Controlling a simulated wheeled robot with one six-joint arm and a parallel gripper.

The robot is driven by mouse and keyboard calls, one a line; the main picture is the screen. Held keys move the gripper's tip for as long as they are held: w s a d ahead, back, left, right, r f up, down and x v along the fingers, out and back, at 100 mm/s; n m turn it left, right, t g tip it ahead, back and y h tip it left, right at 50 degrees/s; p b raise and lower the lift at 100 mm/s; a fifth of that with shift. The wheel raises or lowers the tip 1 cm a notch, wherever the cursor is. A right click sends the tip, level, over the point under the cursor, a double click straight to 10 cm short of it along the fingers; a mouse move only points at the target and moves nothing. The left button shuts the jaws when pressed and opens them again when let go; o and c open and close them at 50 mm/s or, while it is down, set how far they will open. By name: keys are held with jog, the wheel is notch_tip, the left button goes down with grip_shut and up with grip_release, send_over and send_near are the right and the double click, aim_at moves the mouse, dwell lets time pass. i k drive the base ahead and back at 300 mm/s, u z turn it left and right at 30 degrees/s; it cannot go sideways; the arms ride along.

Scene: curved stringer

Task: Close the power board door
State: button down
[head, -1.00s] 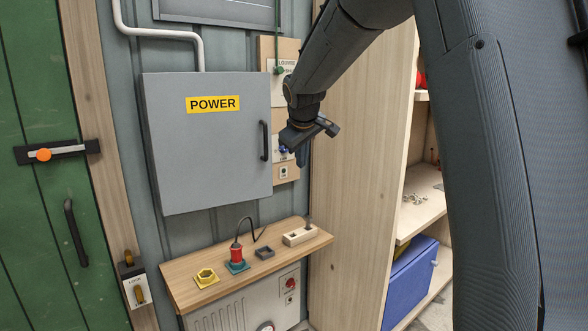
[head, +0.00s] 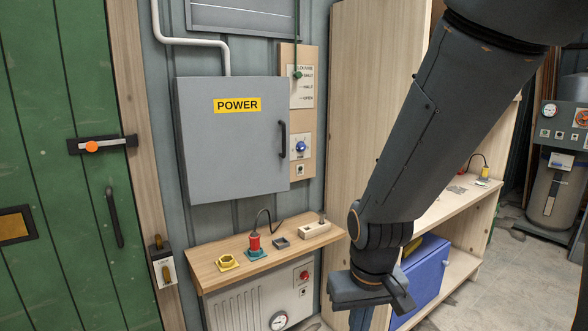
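The power board is a grey wall box with a yellow POWER label. Its door (head: 230,150) appears shut, or nearly so, over the box; I cannot tell whether a small gap is left. A black vertical handle (head: 282,140) is on the door's right side. My gripper (head: 375,305) is low and to the right, in front of the wooden shelf unit and well apart from the door. It points downward, and its fingers are partly hidden, so its opening is unclear.
A wooden ledge (head: 215,275) below the box carries a red plug and small sockets. A switch panel (head: 302,100) is right of the box. A wooden shelf unit (head: 350,120) with a blue bin (head: 420,275) stands at right. A green door (head: 60,180) is at left.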

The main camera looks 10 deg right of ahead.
aim_at(236, 130)
jog(key=z, duration=0.35)
jog(key=i, duration=1)
jog(key=u, duration=0.05)
